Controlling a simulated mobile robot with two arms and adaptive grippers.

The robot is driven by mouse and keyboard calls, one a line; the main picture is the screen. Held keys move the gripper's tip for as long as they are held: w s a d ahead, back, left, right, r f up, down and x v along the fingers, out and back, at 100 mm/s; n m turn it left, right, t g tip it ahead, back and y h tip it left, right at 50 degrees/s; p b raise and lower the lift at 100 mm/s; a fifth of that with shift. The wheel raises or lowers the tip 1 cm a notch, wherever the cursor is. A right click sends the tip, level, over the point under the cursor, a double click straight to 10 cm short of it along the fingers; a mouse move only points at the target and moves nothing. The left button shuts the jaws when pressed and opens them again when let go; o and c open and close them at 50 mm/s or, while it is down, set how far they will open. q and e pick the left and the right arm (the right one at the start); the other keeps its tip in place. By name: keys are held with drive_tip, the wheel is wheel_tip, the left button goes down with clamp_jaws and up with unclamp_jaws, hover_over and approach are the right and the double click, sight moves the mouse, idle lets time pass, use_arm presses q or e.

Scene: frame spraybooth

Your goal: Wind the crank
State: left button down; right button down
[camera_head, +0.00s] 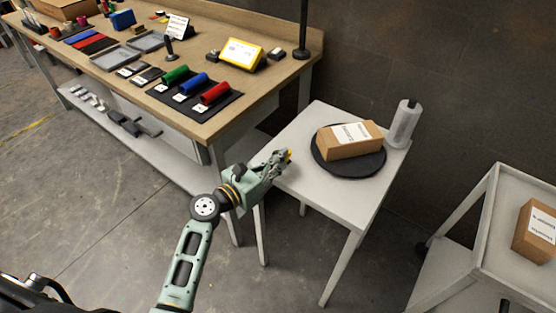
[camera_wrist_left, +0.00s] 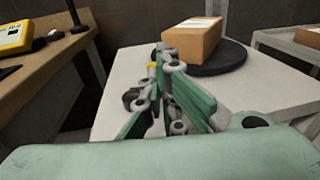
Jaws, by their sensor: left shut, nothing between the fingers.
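My left gripper (camera_head: 280,160) is over the near left edge of the small white table (camera_head: 318,190). Its fingers are shut with nothing held between them. A small yellow piece (camera_head: 289,154) shows right at the fingertips; it also shows behind the fingers in the left wrist view (camera_wrist_left: 152,66). I cannot tell whether it belongs to a crank, and no crank is clearly visible. A black round turntable (camera_head: 318,160) on the table carries a brown box with a white label (camera_head: 348,140), right of the gripper. My right gripper is not in view.
A grey-white roll (camera_head: 404,124) stands upright at the table's back right corner. A wooden workbench (camera_head: 215,125) with coloured rolls and a yellow device (camera_head: 241,53) is at the left. A white cart (camera_head: 485,235) with another box (camera_head: 536,230) is at the right.

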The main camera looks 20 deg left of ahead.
drive_tip(key=shift+d+r, duration=0.1)
drive_tip(key=shift+r, duration=0.05)
use_arm(q)
drive_tip(key=shift+d+y, duration=0.15)
drive_tip(key=shift+y, duration=0.15)
drive_tip(key=shift+d+n+y+p, duration=0.1)
drive_tip(key=shift+n+y+p, duration=0.2)
drive_tip(key=shift+n+p, duration=0.1)
use_arm(e)
drive_tip(key=shift+d+r, duration=0.2)
use_arm(q)
drive_tip(key=shift+w+d+n+t+y+p, duration=0.1)
drive_tip(key=shift+d+n+t+y+p, duration=0.15)
drive_tip(key=shift+n+t+y, duration=0.2)
use_arm(e)
drive_tip(key=shift+d+r, duration=0.2)
drive_tip(key=shift+r, duration=0.15)
